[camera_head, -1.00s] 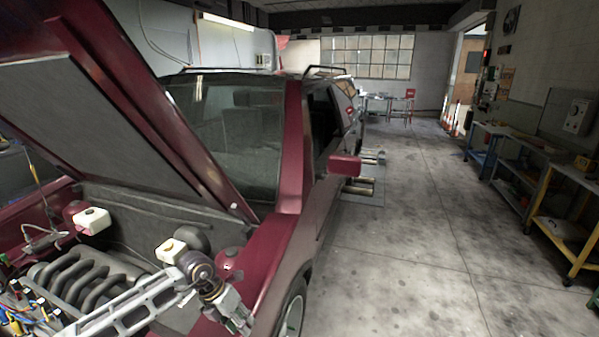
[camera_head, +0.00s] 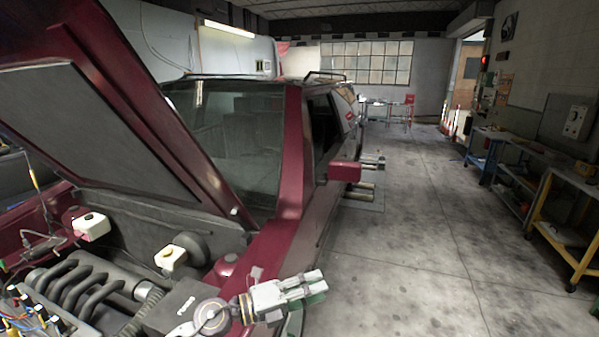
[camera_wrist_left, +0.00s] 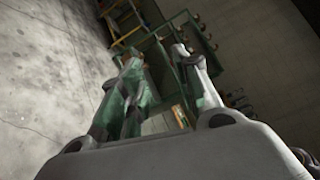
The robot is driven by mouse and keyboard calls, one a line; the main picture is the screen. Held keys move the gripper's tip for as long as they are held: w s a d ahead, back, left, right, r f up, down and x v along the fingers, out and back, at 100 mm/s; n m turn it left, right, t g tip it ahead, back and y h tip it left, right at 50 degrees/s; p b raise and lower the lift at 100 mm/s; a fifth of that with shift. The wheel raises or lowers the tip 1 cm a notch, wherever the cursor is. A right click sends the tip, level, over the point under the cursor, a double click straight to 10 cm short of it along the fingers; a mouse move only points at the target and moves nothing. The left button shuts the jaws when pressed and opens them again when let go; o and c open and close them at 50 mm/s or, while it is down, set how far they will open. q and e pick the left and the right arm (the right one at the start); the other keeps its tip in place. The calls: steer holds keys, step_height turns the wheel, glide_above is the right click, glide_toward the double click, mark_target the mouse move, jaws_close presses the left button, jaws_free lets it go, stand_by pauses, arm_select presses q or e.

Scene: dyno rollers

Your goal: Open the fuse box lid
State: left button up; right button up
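The fuse box (camera_head: 172,308) is a dark box with pale lettering on its top, in the engine bay at the lower middle of the head view. Its lid looks shut. My left wrist covers its right side. My left gripper (camera_head: 318,284) is to the right of the box, over the car's fender edge, with its fingers pointing right, away from the box. In the left wrist view the left gripper (camera_wrist_left: 158,58) has its fingers apart and nothing between them. The right gripper is not in view.
The raised maroon hood (camera_head: 90,110) slopes over the engine bay. A white-capped reservoir (camera_head: 171,257) and ribbed engine pipes (camera_head: 75,285) lie near the box. Workbenches (camera_head: 560,215) line the right wall. The floor (camera_head: 410,240) beside the car is clear.

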arm_select(q)
steer(key=w+a+r+n+t+y, duration=0.25)
steer(key=a+n+t+y, duration=0.35)
steer(key=n, duration=0.4)
steer(key=w+a+r+n+t+y, duration=0.2)
steer(key=w+a+n+t+y, duration=0.15)
steer(key=a+n+t, duration=0.45)
steer(key=s+a+f+n+g+y, duration=0.4)
steer(key=a+f+n+g+y, duration=0.2)
steer(key=a+f+n+y, duration=0.4)
steer(key=s+a+f+n+g+h, duration=0.1)
steer(key=s+f+n+g, duration=0.1)
steer(key=s+f+g, duration=0.7)
steer(key=s+f+n+g+h, duration=0.25)
steer(key=s+f, duration=0.45)
steer(key=s, duration=0.5)
step_height(320, 180, down, 30)
steer(key=s+p, duration=0.3)
steer(key=s+a+f+g+p, duration=0.1)
steer(key=s+a+f, duration=0.1)
steer(key=s+f, duration=0.7)
steer(key=s+a+f+g+y+p, duration=0.1)
steer(key=s+a+f, duration=0.1)
steer(key=s+f, duration=0.7)
steer(key=s, duration=0.4)
steer(key=shift+s+a, duration=0.15)
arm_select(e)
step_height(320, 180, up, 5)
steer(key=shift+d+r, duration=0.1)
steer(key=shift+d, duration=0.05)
